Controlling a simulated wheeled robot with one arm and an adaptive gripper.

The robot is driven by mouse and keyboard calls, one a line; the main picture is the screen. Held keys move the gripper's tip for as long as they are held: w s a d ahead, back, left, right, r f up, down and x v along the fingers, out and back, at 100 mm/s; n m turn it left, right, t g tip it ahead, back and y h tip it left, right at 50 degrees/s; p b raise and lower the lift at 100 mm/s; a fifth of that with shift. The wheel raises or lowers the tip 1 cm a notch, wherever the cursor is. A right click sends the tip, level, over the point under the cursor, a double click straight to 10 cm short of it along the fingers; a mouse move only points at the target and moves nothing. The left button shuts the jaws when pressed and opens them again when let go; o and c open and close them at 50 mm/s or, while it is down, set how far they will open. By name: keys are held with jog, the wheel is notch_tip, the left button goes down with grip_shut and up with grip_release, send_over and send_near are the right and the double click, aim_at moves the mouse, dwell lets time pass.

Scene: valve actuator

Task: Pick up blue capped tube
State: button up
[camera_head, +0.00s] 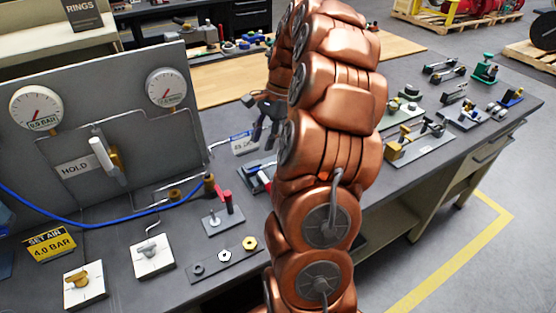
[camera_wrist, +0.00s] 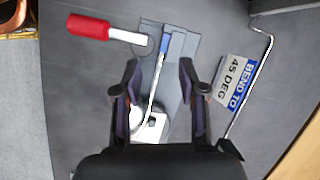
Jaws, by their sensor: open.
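My gripper (camera_wrist: 158,75) is open, with its two dark fingers apart above the bench; it also shows in the head view (camera_head: 265,115), partly behind my arm. In the wrist view a thin silver tube (camera_wrist: 154,82) with a blue end (camera_wrist: 165,42) lies between the fingers in the picture. I cannot tell whether the blue end is a cap or part of the tool there. The tube's lower end is near a white block (camera_wrist: 155,126), partly hidden by my gripper. In the head view my arm hides part of this area.
A red-handled tool (camera_wrist: 88,27) lies beside the blue end. A "BEND TO 45 DEG" sign (camera_wrist: 236,82) and a bent silver rod (camera_wrist: 259,75) lie to the right. A gauge panel (camera_head: 100,120) stands at the left of the bench in the head view.

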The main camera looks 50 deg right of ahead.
jog(key=d+m, duration=0.1)
jog(key=d, duration=0.1)
jog(key=s+d+f+m, duration=0.1)
jog(key=d, duration=0.2)
jog(key=d+m, duration=0.1)
jog(key=d, duration=0.1)
jog(key=shift+s+d+f+t, duration=0.3)
jog(key=shift+d+f, duration=0.1)
jog(key=shift+s+p+x, duration=0.15)
jog(key=shift+p+x, duration=0.85)
jog(key=shift+x, duration=0.95)
jog(key=shift+s+p+x, duration=0.15)
jog(key=shift+p+x, duration=0.8)
jog(key=shift+x, duration=1.05)
jog(key=shift+d+f, duration=0.1)
jog(key=shift+d, duration=0.1)
jog(key=shift+c, duration=0.2)
grip_shut()
